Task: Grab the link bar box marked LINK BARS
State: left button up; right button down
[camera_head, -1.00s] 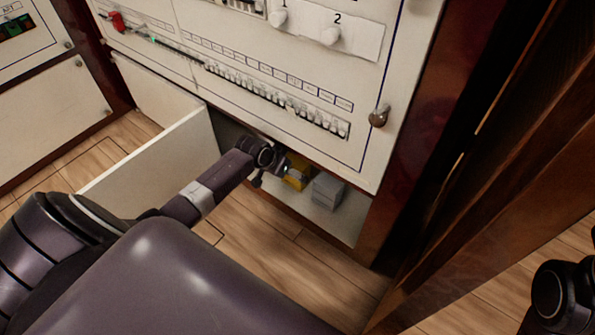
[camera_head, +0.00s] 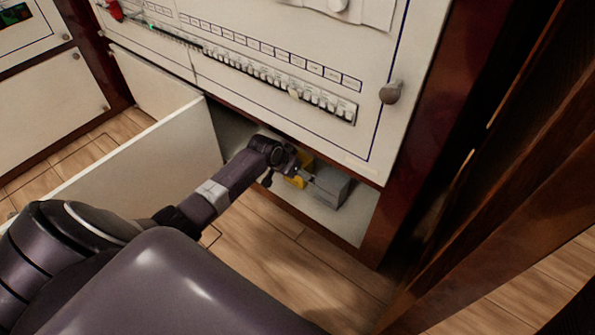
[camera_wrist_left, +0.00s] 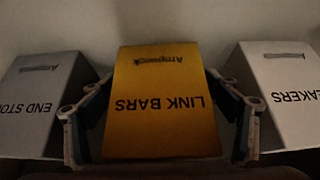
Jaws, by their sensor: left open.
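The yellow link bar box (camera_wrist_left: 160,105) stands in the middle of the left wrist view, with LINK BARS reading upside down. In the head view its yellow side (camera_head: 297,183) shows partly behind my left gripper (camera_head: 297,172), inside the low open compartment. In the left wrist view my left gripper (camera_wrist_left: 158,90) is open, with one finger on each side of the box. I cannot tell whether the fingers touch it. My right gripper is not in view.
A grey box marked END STO… (camera_wrist_left: 42,98) stands left of the yellow one, and a pale box ending in …EAKERS (camera_wrist_left: 282,95) stands right, both close to the fingers. An open white panel door (camera_head: 150,165) is left of my arm. Breaker rows (camera_head: 270,72) sit above.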

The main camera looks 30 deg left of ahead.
pick_arm(q)
jog(key=c, duration=1.5)
jog(key=shift+r, duration=0.15)
